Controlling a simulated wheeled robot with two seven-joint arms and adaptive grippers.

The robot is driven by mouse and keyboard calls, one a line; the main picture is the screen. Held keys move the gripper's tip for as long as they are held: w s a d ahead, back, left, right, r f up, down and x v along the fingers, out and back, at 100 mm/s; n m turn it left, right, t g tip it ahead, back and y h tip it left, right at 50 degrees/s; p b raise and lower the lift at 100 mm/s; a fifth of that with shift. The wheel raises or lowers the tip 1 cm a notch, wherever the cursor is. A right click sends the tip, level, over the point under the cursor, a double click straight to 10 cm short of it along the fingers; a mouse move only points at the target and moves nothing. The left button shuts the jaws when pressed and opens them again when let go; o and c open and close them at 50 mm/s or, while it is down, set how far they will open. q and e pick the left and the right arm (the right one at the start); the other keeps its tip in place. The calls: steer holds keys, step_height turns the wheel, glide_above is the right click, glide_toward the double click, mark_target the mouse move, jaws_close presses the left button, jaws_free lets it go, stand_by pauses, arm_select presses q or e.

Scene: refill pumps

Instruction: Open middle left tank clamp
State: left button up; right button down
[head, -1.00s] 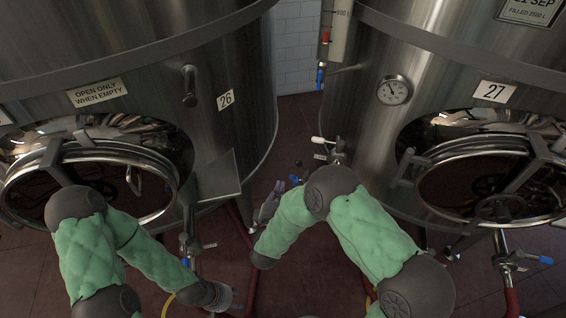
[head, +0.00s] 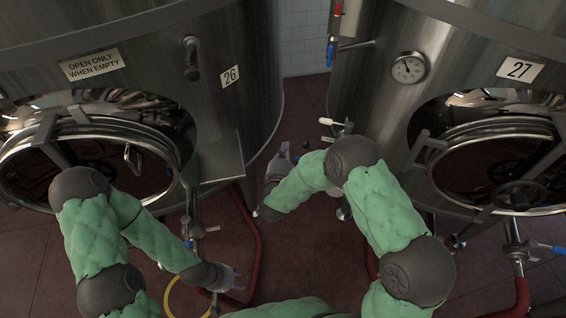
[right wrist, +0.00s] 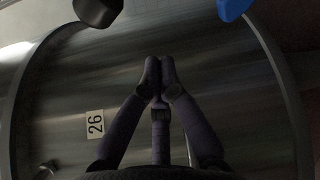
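Tank 26 (head: 225,110) stands at the left of the head view, with a round open manway ring (head: 150,140) low on its front. A small metal loop handle (head: 133,158) shows inside the ring's right side; I cannot tell whether it is the clamp. My left gripper (head: 232,280) is low, below and right of the manway, apart from it; its finger opening is unclear. My right gripper (head: 280,155) is in front of the gap between the tanks. In the right wrist view its fingertips (right wrist: 160,65) meet with nothing seen between them, facing tank 26's wall.
Tank 27 (head: 375,110) stands at the right, with a gauge (head: 409,67), its own manway ring (head: 495,150) and a side valve (head: 336,125). A slanted metal plate (head: 220,163) juts from tank 26. Red hoses (head: 255,240) lie on the dark red floor.

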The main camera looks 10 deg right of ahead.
steer(key=shift+s+d+r+b, duration=0.15)
steer(key=shift+s+d+r, duration=0.15)
steer(key=shift+d, duration=0.2)
steer(key=shift+s+d+r+b, duration=0.15)
steer(key=shift+s+d, duration=0.15)
steer(key=shift+d, duration=0.25)
steer(key=shift+s+d+r+b, duration=0.15)
steer(key=shift+s+d+r, duration=0.15)
steer(key=shift+d, duration=0.2)
steer(key=d+r+m, duration=0.1)
steer(key=s+d+r+m+p, duration=0.1)
steer(key=d, duration=0.1)
steer(key=s+d+r+m+p, duration=0.1)
steer(key=shift+s+d, duration=0.2)
